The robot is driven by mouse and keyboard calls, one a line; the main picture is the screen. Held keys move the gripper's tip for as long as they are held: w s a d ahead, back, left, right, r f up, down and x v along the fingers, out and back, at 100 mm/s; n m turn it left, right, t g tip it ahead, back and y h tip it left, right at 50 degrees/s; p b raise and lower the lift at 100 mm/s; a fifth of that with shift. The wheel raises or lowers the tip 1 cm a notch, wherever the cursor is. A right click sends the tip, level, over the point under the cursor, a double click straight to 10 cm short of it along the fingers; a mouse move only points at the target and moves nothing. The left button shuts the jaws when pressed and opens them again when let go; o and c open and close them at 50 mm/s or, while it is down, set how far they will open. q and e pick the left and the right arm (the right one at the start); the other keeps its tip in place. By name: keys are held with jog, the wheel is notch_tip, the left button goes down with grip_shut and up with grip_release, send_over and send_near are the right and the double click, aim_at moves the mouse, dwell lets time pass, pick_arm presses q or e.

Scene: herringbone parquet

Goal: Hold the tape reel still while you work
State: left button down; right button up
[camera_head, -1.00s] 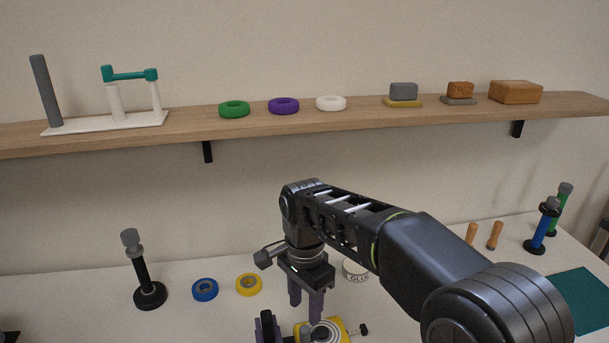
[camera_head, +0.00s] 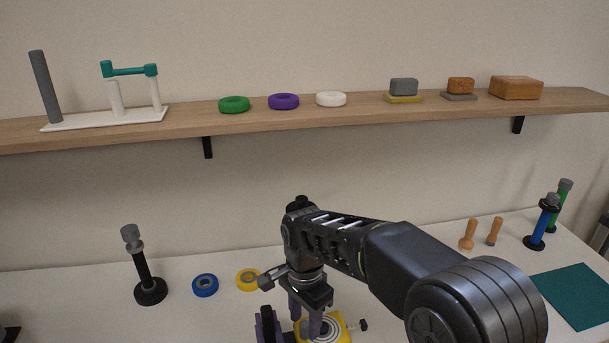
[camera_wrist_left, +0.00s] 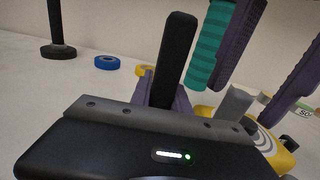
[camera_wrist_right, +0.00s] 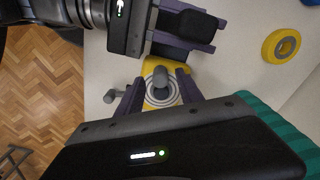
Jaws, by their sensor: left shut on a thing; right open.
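The tape reel, a yellow body with pale concentric rings (camera_head: 342,328), sits on the table at the bottom of the head view. A grey post (camera_wrist_right: 160,80) stands at its middle. My left gripper (camera_wrist_right: 187,38) is shut on a black upright bar (camera_wrist_left: 173,60) beside the reel. How the bar joins the reel is hidden. My right gripper (camera_head: 306,318) is open and points down over the reel. In the right wrist view its fingers (camera_wrist_right: 160,93) lie either side of the post, apart from it. A teal ribbed cylinder (camera_wrist_left: 208,45) shows beside the right fingers.
A blue ring (camera_head: 205,286) and a yellow ring (camera_head: 247,280) lie behind the reel. A black stand (camera_head: 147,288) is at left. Wooden pegs (camera_head: 468,237), coloured stands (camera_head: 541,226) and a teal mat (camera_head: 577,295) are at right. A shelf (camera_head: 360,113) runs above.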

jog(key=shift+f, duration=0.85)
jog(key=c, duration=0.8)
jog(key=o, duration=0.9)
jog(key=shift+r, duration=0.1)
jog(key=shift+r, duration=2.4)
